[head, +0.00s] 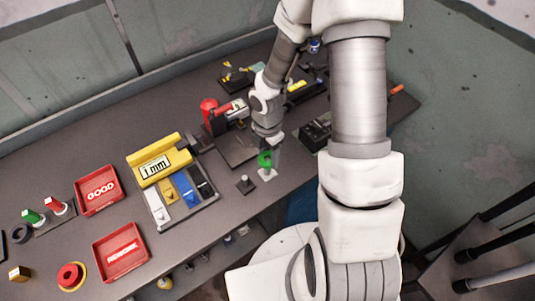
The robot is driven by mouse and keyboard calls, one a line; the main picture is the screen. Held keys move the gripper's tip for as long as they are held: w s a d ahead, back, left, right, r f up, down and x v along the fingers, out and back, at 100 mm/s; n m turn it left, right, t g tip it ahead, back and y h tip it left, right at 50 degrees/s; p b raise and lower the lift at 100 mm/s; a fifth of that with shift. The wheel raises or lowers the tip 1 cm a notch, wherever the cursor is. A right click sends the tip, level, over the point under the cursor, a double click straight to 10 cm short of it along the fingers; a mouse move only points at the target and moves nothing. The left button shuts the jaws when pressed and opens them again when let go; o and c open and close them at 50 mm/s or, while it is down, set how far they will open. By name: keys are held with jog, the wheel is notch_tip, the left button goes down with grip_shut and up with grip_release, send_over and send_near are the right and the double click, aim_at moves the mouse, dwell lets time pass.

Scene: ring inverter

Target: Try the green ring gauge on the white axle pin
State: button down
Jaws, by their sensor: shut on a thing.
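The green ring gauge (264,159) is at the tip of my gripper (268,153), near the front edge of the bench. My gripper points down and is shut on it. Just below the ring is a small white piece (267,175) with a flat base, which may be the white axle pin or its stand. The ring overlaps its upper part in the picture. I cannot tell whether the ring is around the pin, touching it or only above it. The fingertips are small and partly hidden by the wrist.
A dark block with a short pin (245,185) stands close by on the left. Further left are a 1 mm gauge tray (172,180), red GOOD (98,190) and REWORK (120,250) trays and a red button (71,276). A red-topped device (209,106) stands behind my gripper.

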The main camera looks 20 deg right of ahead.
jog(key=shift+r+p, duration=1.55)
jog(key=shift+r, duration=0.3)
